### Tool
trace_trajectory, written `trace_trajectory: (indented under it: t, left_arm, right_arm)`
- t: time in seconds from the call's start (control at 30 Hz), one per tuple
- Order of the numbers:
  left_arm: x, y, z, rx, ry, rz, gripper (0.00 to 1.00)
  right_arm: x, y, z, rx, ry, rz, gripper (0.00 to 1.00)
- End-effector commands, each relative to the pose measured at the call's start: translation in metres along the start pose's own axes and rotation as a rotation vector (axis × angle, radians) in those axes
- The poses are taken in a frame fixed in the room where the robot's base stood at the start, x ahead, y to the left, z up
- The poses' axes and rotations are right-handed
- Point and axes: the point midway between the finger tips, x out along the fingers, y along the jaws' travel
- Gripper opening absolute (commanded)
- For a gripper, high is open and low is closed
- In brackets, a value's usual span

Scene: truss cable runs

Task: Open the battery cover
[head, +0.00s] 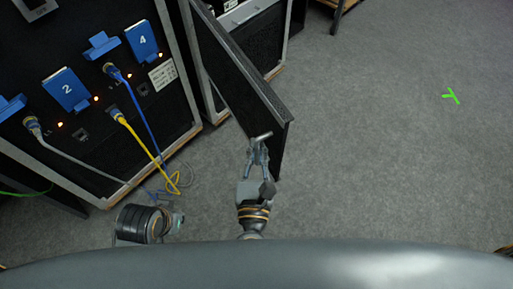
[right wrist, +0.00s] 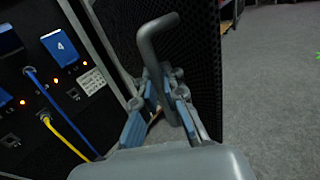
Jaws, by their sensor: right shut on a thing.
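A tall black perforated door panel (head: 235,70), the only cover-like part I see, stands swung out at an angle from the rack; it also shows in the right wrist view (right wrist: 205,70). A grey bent bar handle (right wrist: 146,42) is on its face near the free edge. My right gripper (head: 259,146) is shut on this handle, with its blue-padded fingers (right wrist: 165,97) on either side of the bar. The handle's lower part is partly hidden by the fingers.
A black rack front (head: 100,165) on the left carries blue numbered modules (head: 67,89), orange lights and plugged grey, blue and yellow (head: 143,142) cables. The cables hang towards the floor. Another black case (head: 262,40) stands behind the panel.

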Motion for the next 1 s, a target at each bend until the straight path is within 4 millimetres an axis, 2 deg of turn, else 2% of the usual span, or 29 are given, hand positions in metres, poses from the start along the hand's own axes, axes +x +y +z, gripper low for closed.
trace_trajectory:
  t: [0.03, 0.07, 0.1, 0.47, 0.8, 1.0]
  left_arm:
    - [0.001, 0.001, 0.000, 0.000, 0.000, 0.001, 0.00]
    - [0.001, 0.001, 0.000, 0.000, 0.000, 0.001, 0.00]
    - [0.001, 0.000, 0.000, 0.000, 0.000, 0.001, 0.00]
    - [0.002, -0.001, 0.002, 0.006, -0.005, -0.003, 0.00]
    - [0.001, -0.002, 0.001, 0.004, -0.003, -0.003, 0.00]
    - [0.001, -0.002, 0.001, 0.003, -0.002, -0.004, 0.00]
  right_arm:
    - [-0.003, -0.002, -0.007, -0.004, 0.014, -0.003, 0.00]
    - [-0.003, -0.002, -0.007, -0.004, 0.013, -0.003, 0.14]
    - [-0.003, -0.001, -0.006, -0.004, 0.013, -0.002, 0.19]
    - [-0.006, 0.000, -0.003, -0.001, 0.007, 0.001, 0.19]
    - [-0.060, -0.001, -0.004, -0.002, 0.009, 0.001, 0.19]
    - [-0.077, -0.002, -0.003, -0.001, 0.008, -0.002, 0.19]
